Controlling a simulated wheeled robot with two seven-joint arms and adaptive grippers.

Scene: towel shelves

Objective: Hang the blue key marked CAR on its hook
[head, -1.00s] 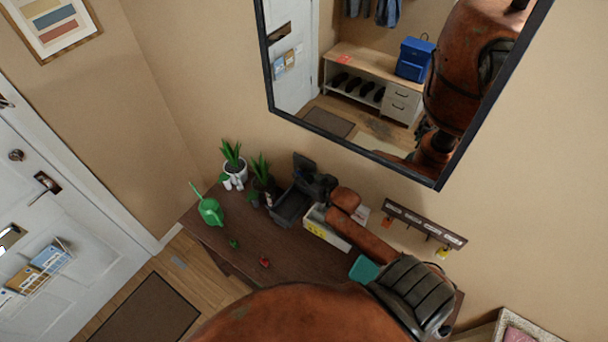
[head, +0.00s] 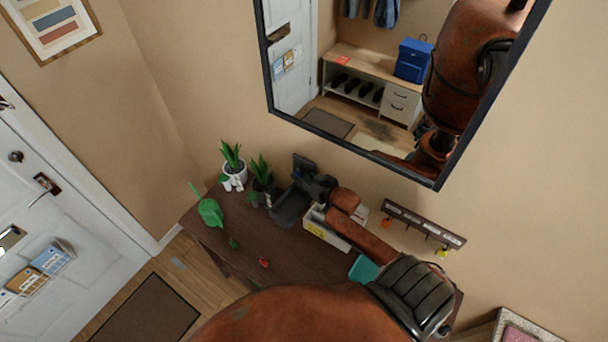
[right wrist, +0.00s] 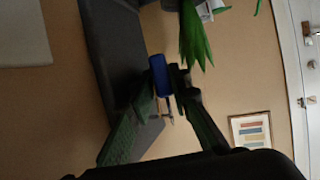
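In the right wrist view, a blue key tag (right wrist: 160,74) sits between the fingertips of my right gripper (right wrist: 163,90), with a thin metal key part below it. The fingers are closed on it. The CAR lettering cannot be read here. In the head view, my right gripper (head: 318,187) is over the dark open box on the table, left of the hook rail (head: 425,223) on the wall. An orange tag (head: 386,223) hangs near the rail's left end and a yellow tag (head: 442,253) near its right end. The hooks between look bare. My left gripper is not in view.
The dark box (head: 289,208) has a raised lid. Potted plants (head: 233,170) and a green watering can (head: 210,211) stand to its left. A white box (head: 325,233) and teal item (head: 363,269) lie under my right arm. A mirror (head: 355,153) hangs above.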

